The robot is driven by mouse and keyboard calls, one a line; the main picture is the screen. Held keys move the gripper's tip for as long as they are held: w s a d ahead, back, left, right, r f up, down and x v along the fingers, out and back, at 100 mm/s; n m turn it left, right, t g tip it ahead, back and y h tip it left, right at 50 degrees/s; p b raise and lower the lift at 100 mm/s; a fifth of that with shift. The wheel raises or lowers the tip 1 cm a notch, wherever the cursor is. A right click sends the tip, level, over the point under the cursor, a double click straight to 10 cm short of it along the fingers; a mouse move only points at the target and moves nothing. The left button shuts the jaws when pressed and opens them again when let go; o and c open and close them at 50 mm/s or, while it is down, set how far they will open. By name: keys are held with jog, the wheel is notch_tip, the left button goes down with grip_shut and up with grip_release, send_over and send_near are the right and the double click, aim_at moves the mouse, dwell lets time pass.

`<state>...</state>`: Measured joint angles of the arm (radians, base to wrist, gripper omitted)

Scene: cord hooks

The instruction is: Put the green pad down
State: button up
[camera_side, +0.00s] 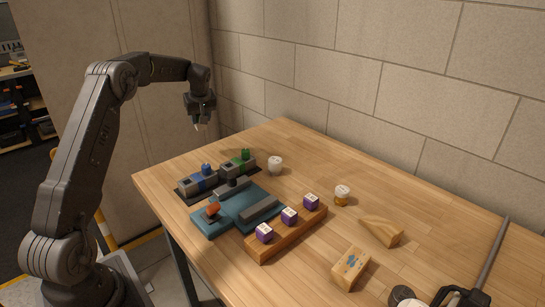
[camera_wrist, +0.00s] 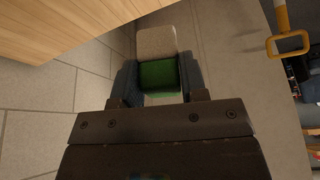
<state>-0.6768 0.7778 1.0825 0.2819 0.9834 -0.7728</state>
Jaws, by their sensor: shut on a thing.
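My gripper (camera_wrist: 158,82) is shut on the green pad (camera_wrist: 158,74), with one dark finger on each side of it. A beige block-shaped part (camera_wrist: 156,42) adjoins the pad's far side in the wrist view; I cannot tell if they are one piece. In the side view my gripper (camera_side: 199,117) hangs high, beyond the back left end of the wooden table (camera_side: 420,200). Only a small pale tip shows below the fingers there; the green is hidden. The wrist view shows floor beneath the pad and the table edge at upper left.
Grey holders with blue (camera_side: 199,181) and green (camera_side: 240,163) parts stand at the table's left end. A teal fixture (camera_side: 230,222), a wooden rail (camera_side: 285,235) with purple blocks, and a white jar (camera_side: 275,165) are nearby. A wall (camera_side: 410,80) runs behind the table.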

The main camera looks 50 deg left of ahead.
jog(key=w+d+m+t+h, duration=0.1)
jog(key=w+d+m, duration=0.25)
jog(key=d, duration=0.55)
jog(key=w+d+m+t+h, duration=0.1)
jog(key=w+d+m, duration=0.25)
jog(key=d, duration=0.55)
jog(key=w+d+m+t, duration=0.15)
jog(key=d+m, duration=0.25)
jog(key=d, duration=0.5)
jog(key=w+d+f, duration=0.2)
jog(key=d, duration=0.1)
jog(key=w+d+f, duration=0.2)
jog(key=d, duration=0.1)
jog(key=w+d+f, duration=0.2)
jog(key=d, duration=0.1)
jog(key=shift+w+d+f, duration=0.3)
jog(key=shift+d, duration=0.05)
jog(key=shift+d+f, duration=0.1)
jog(key=shift+f, duration=1.95)
jog(key=shift+f+g, duration=0.1)
jog(key=shift+g, duration=0.15)
jog(key=o, duration=0.9)
jog(key=shift+f, duration=0.1)
